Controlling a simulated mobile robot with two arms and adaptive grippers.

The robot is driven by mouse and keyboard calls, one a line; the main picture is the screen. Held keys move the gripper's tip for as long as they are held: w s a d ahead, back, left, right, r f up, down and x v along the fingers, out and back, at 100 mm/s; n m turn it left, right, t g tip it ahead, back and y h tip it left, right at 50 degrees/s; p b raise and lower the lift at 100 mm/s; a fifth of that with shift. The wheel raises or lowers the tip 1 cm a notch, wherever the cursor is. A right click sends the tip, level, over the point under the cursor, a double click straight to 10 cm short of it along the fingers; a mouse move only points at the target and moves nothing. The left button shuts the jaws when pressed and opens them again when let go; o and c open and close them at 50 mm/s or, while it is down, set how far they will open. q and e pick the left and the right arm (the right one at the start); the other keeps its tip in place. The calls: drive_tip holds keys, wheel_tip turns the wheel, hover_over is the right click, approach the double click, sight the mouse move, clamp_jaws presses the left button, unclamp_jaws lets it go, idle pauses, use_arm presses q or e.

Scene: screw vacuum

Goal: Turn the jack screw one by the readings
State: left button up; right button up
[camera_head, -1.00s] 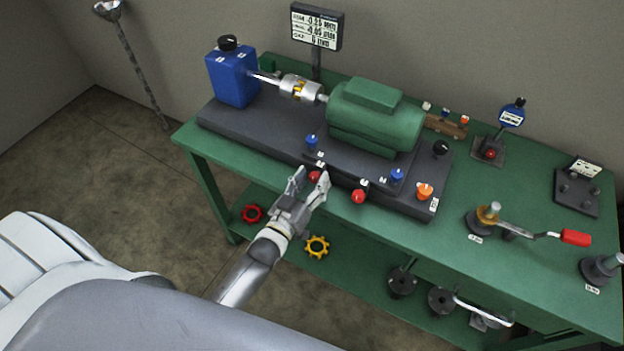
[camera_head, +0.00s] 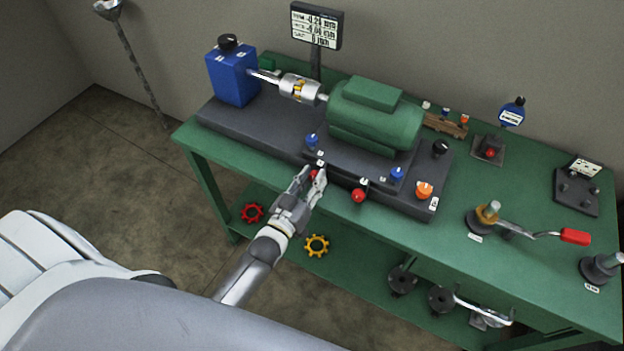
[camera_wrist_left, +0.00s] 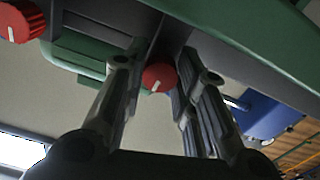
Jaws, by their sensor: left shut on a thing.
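My left gripper (camera_head: 310,180) reaches up to the front edge of the machine base. It is shut on a red jack screw knob (camera_head: 315,175), which the fingers partly cover. In the left wrist view the red knob (camera_wrist_left: 158,77) with a white line sits between the two fingers (camera_wrist_left: 157,95). A second red knob (camera_head: 358,196) is to the right on the same edge. A readout display (camera_head: 316,27) stands behind the bench with several lines of digits, too small to read surely. My right gripper is not in view.
A green motor (camera_head: 376,115) sits on the base, coupled to a blue pump (camera_head: 232,75). Blue knobs (camera_head: 397,174) and an orange knob (camera_head: 425,190) are nearby. A red-handled crank (camera_head: 575,237) lies at right. Handwheels (camera_head: 317,245) are on the lower shelf.

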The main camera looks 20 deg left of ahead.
use_arm(q)
drive_tip(key=m, duration=0.6)
drive_tip(key=shift+m, duration=0.3)
drive_tip(key=m, duration=0.5)
drive_tip(key=shift+b, duration=0.3)
drive_tip(key=m+b, duration=0.1)
drive_tip(key=m, duration=0.4)
drive_tip(key=shift+f+m+b, duration=0.1)
drive_tip(key=shift+m+b, duration=0.2)
drive_tip(key=shift+m, duration=0.1)
drive_tip(key=m+b, duration=0.2)
drive_tip(key=m, duration=0.3)
drive_tip(key=shift+m, duration=0.4)
drive_tip(key=o, duration=1)
drive_tip(key=shift+o, duration=0.2)
